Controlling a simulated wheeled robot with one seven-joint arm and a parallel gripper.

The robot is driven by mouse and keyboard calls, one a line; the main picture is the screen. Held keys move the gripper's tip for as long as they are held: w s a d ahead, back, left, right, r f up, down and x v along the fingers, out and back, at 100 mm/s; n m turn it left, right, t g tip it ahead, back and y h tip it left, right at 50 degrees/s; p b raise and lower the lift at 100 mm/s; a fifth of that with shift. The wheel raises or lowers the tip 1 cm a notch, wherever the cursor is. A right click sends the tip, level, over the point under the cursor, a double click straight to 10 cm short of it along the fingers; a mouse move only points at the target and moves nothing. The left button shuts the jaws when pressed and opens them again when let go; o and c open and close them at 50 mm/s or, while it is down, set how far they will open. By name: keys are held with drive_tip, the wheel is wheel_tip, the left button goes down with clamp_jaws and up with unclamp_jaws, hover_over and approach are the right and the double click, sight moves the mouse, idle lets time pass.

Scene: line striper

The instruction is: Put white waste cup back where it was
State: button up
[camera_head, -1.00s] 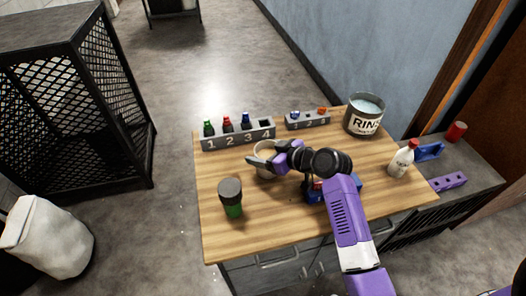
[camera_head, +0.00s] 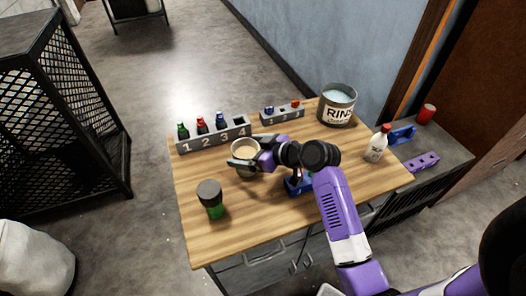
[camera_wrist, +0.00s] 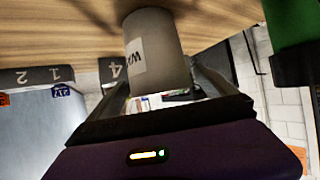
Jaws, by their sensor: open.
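The waste cup (camera_head: 246,150) is light grey and stands on the wooden tabletop, in front of the numbered rack. In the wrist view the cup (camera_wrist: 158,55) appears upside down, with a white label partly readable as "WA". My gripper (camera_head: 243,162) is at the cup from the right, low beside it. Its fingers are open, one on each side of the cup, and the wrist view shows the gripper (camera_wrist: 165,95) with the cup between them. I cannot tell whether either finger touches it. Part of the cup's near side is hidden by a finger.
A numbered rack (camera_head: 211,138) with several small bottles stands behind the cup. A smaller rack (camera_head: 283,114) and a rinse pot (camera_head: 337,112) are at the back right. A green, dark-capped container (camera_head: 211,201) stands front left. A white bottle (camera_head: 376,146) is at right.

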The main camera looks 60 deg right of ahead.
drive_tip(key=v, duration=0.9)
drive_tip(key=shift+m+h, duration=0.6)
drive_tip(key=shift+m, duration=0.2)
drive_tip(key=s+a+f, duration=0.2)
drive_tip(key=a+f, duration=0.1)
drive_tip(key=s+a+f, duration=0.1)
drive_tip(key=a+f, duration=0.1)
drive_tip(key=shift+a+f+b, duration=0.1)
drive_tip(key=shift+a+b, duration=0.05)
drive_tip(key=shift+b, duration=0.25)
drive_tip(key=shift+m+h, duration=0.3)
drive_tip(key=shift+h, duration=0.2)
drive_tip(key=s+a, duration=0.1)
drive_tip(key=s+a+f, duration=0.1)
drive_tip(key=s+a, duration=0.1)
drive_tip(key=s+a+f, duration=0.1)
drive_tip(key=s+a, duration=0.1)
drive_tip(key=shift+s+a+f, duration=0.1)
drive_tip(key=shift+s+a, duration=0.05)
drive_tip(key=shift+s, duration=0.05)
drive_tip(key=s+a+r+n+t+y, duration=0.1)
drive_tip(key=s+a+r, duration=0.4)
drive_tip(key=s+a, duration=0.1)
drive_tip(key=s+a+r+n+t+y, duration=0.1)
drive_tip(key=s+a+r, duration=0.3)
drive_tip(key=s, duration=0.4)
drive_tip(key=shift+s+a+r+t, duration=0.15)
drive_tip(key=shift+a+r+t, duration=0.25)
drive_tip(key=shift+a, duration=0.5)
drive_tip(key=shift+f, duration=0.1)
